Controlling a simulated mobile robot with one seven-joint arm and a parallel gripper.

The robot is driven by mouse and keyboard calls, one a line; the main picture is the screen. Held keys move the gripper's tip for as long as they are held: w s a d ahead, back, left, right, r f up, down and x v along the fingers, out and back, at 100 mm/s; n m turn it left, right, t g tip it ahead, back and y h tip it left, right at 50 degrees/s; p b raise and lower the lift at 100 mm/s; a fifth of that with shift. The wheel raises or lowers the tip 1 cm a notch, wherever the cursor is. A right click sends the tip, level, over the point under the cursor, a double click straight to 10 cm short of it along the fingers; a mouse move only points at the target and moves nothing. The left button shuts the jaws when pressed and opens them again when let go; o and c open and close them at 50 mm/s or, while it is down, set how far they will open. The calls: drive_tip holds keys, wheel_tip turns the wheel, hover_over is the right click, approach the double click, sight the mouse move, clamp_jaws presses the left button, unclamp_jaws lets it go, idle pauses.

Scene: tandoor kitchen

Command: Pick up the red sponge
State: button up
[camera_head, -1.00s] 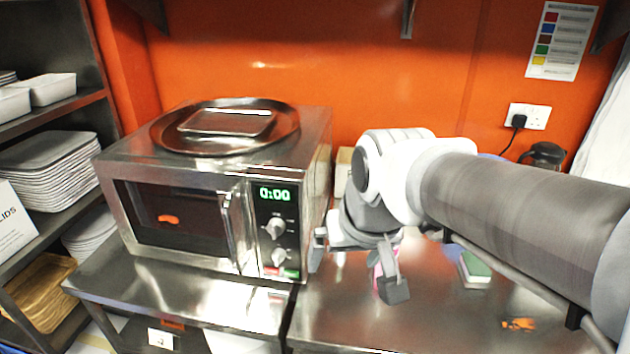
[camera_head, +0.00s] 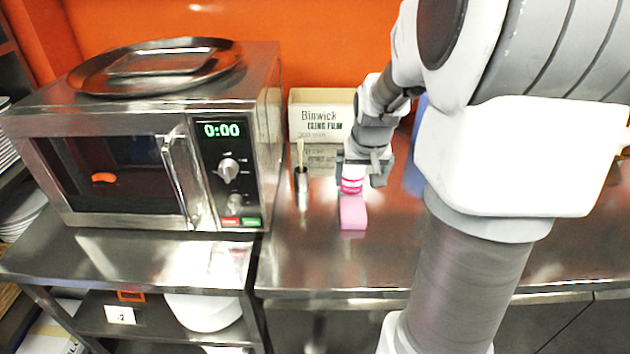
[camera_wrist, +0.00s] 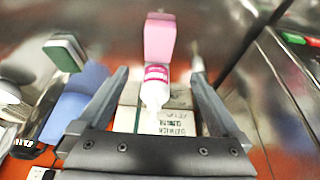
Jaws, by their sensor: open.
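A pink block (camera_head: 352,211) lies on the steel counter, right of the microwave. It is the nearest match to the red sponge, though it looks pink. It shows at the top middle of the wrist view (camera_wrist: 160,40). A white bottle with a pink-red label (camera_wrist: 157,85) adjoins it in that view; whether they touch is unclear. My gripper (camera_head: 363,170) is open and empty, just behind the block in the head view. In the wrist view its fingertips (camera_wrist: 160,75) lie either side of the bottle, with the block beyond them.
The microwave (camera_head: 110,170) with a round tray on top stands left. A cling film box (camera_head: 318,112) is at the back wall; a small steel holder (camera_head: 301,187) is left of the block. A green-topped sponge (camera_wrist: 65,52) and blue item (camera_wrist: 80,100) lie at left in the wrist view.

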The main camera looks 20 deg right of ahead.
sight(353, 209)
drive_tip(key=b+x, duration=0.2)
drive_tip(key=x, duration=1.3)
drive_tip(key=shift+d+f, duration=0.15)
drive_tip(key=shift+d, duration=0.05)
drive_tip(key=shift+f+b, duration=0.25)
drive_tip(key=shift+b, duration=0.05)
drive_tip(key=c, duration=1.3)
drive_tip(key=shift+r, duration=0.15)
